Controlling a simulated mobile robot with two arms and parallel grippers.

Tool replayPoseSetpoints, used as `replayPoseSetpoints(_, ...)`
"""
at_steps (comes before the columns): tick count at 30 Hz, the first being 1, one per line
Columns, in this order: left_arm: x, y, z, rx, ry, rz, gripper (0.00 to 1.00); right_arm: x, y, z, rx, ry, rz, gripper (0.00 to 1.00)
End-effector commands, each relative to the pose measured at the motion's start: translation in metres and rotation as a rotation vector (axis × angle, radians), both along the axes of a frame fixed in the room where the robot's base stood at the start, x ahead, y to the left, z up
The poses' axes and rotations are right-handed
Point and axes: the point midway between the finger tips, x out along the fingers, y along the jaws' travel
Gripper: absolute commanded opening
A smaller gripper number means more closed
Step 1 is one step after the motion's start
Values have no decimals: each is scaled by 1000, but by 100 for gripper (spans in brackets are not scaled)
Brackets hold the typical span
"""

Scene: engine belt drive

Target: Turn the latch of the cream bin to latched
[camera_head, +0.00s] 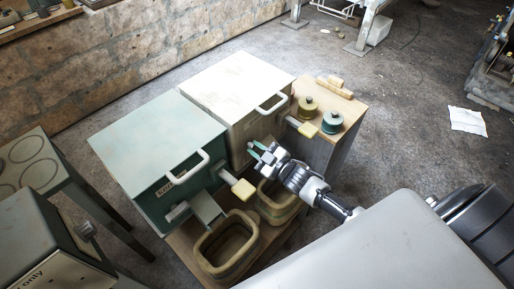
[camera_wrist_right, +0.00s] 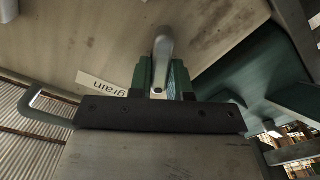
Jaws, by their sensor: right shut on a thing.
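The cream bin (camera_head: 233,83) stands beside the green bin, with its lid down. Its front with the "grain" label (camera_wrist_right: 104,86) shows in the right wrist view. A grey latch lever (camera_wrist_right: 162,46) on that front lies between the green fingertips of my right gripper (camera_wrist_right: 161,80), which is shut on it. In the head view my right gripper (camera_head: 262,152) is at the lower front of the cream bin and hides the latch. The lever's angle against the bin is hard to judge. My left gripper is not in view.
The green bin (camera_head: 155,135) stands close on the left. Yellow-ended levers (camera_head: 243,189) (camera_head: 306,129) stick out near the gripper. Baskets (camera_head: 227,245) sit below in front. A white loop handle (camera_wrist_right: 44,108) is close in the wrist view.

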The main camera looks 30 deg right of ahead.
Motion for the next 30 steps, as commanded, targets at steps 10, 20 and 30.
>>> replayPoseSetpoints(10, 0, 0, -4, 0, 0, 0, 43, -1, 3, -3, -312, -109, 0, 0)
replayPoseSetpoints(20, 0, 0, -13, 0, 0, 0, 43, -2, 4, -7, -607, -210, 0, 0)
replayPoseSetpoints(30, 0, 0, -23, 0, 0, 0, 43, -2, 5, -9, -852, -296, 1, 0)
